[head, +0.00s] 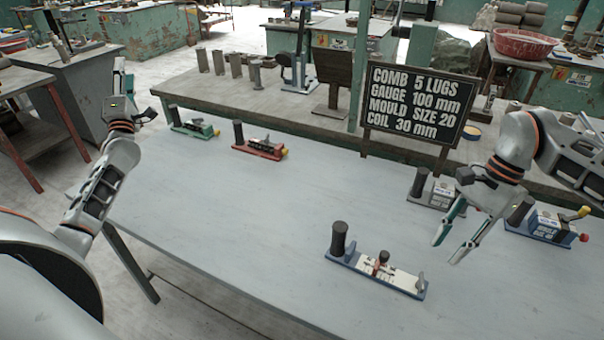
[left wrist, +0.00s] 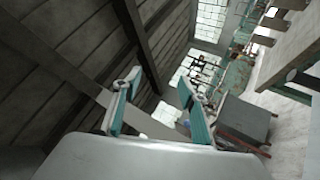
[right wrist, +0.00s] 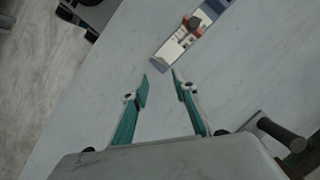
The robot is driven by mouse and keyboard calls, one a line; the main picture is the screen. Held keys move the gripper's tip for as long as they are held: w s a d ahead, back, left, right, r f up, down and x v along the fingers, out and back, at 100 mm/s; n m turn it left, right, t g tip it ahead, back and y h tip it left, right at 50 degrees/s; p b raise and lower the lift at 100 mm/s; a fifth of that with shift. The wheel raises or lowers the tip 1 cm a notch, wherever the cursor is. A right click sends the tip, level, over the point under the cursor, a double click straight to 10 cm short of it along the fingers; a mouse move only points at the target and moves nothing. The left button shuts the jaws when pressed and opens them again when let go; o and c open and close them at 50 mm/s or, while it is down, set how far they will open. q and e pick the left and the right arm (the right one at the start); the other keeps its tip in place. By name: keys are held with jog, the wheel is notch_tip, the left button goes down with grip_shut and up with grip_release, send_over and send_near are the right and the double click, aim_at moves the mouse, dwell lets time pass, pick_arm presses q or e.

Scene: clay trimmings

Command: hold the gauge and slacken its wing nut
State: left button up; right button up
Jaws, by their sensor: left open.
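The gauge (head: 350,263) appears to be the long blue-based tool lying on the near part of the grey table. It has a black upright handle (head: 338,238) at its left end, a pale scale plate and a red slider (head: 381,261) with a dark top. A small grey upright piece stands at its right end; I cannot tell which part is the wing nut. My right gripper (head: 446,252) is open and empty, above and right of the gauge; the right wrist view shows the gauge's end (right wrist: 166,55) just beyond the fingertips. My left gripper (head: 121,72) is raised at the left, open and empty, away from the table.
A green-based tool (head: 195,128) and a red-based tool (head: 262,149) lie at the table's back left. A grey tool (head: 433,192) and a blue boxed tool (head: 545,223) stand at right. A sign (head: 420,102) stands behind. The table's left and centre are clear.

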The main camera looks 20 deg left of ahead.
pick_arm(q)
jog(key=w+d+f+t+h, duration=0.1)
jog(key=w+d+f, duration=0.15)
jog(key=d, duration=0.45)
jog(key=w+d+f+h, duration=0.1)
jog(key=d+f+h, duration=0.1)
jog(key=d+f, duration=0.35)
jog(key=w+d+f+t+h, duration=0.1)
jog(key=d+f, duration=0.1)
jog(key=d, duration=0.6)
jog(key=n+g+h, duration=0.3)
jog(key=n+h, duration=0.5)
jog(key=n, duration=0.4)
send_near(338, 238)
jog(key=w+a, duration=0.2)
jog(key=w, duration=0.1)
jog(key=shift+w+a+r, duration=0.15)
jog(key=shift+w+a, duration=0.05)
jog(key=shift+a, duration=0.15)
jog(key=shift+w+d, duration=0.15)
jog(key=shift+d, duration=0.75)
jog(key=shift+w+d, duration=0.15)
jog(key=shift+w, duration=0.2)
jog(key=w, duration=0.4)
jog(key=w+a, duration=0.1)
jog(key=w, duration=0.2)
jog(key=shift+w, duration=0.1)
